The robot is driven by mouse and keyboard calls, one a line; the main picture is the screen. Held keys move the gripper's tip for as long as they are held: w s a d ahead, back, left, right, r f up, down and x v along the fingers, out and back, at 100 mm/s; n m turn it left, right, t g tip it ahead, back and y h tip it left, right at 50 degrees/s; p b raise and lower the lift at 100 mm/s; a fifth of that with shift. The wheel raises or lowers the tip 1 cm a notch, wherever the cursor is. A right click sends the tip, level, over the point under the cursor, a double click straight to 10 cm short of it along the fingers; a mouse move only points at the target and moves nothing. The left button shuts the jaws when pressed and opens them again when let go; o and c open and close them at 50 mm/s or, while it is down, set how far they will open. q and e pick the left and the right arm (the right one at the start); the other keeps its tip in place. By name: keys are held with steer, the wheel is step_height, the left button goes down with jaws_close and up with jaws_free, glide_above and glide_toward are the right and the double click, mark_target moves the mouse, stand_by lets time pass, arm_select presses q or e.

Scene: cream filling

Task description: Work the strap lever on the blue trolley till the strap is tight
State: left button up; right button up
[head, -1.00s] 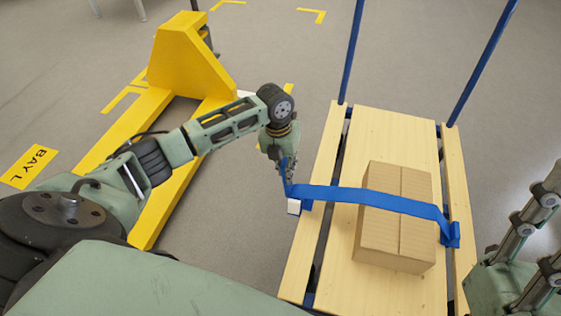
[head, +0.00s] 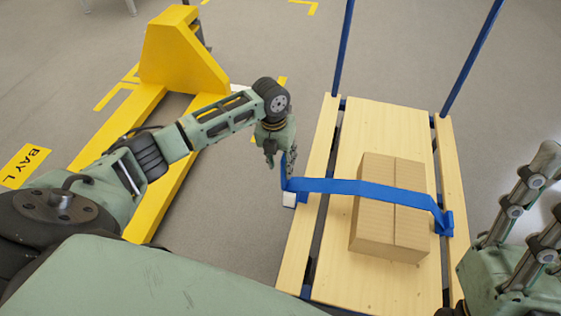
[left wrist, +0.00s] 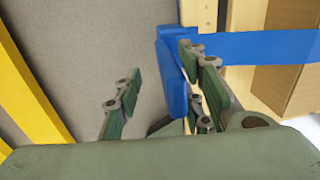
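The blue trolley has a pale wooden slatted deck (head: 330,262) and tall blue posts. A blue strap (head: 345,187) crosses a cardboard box (head: 385,232) on it. The strap lever (head: 284,172) is a blue upright piece at the deck's left edge, above a small white block; it also shows in the left wrist view (left wrist: 172,78). My left gripper (head: 281,160) is at the lever. In the left wrist view its fingers are apart (left wrist: 160,95), with the lever between them, close to the right finger. My right gripper (head: 532,212) is empty at the right edge, fingers apart.
A yellow pallet jack (head: 178,55) stands left of the trolley, its forks beneath my left arm. A floor sign reading BAY L (head: 24,164) lies at far left. Grey floor (head: 240,205) is clear between jack and trolley.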

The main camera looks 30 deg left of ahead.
arm_select(q)
step_height(320, 180, up, 12)
steer(key=a, duration=0.1)
steer(key=shift+s, duration=0.15)
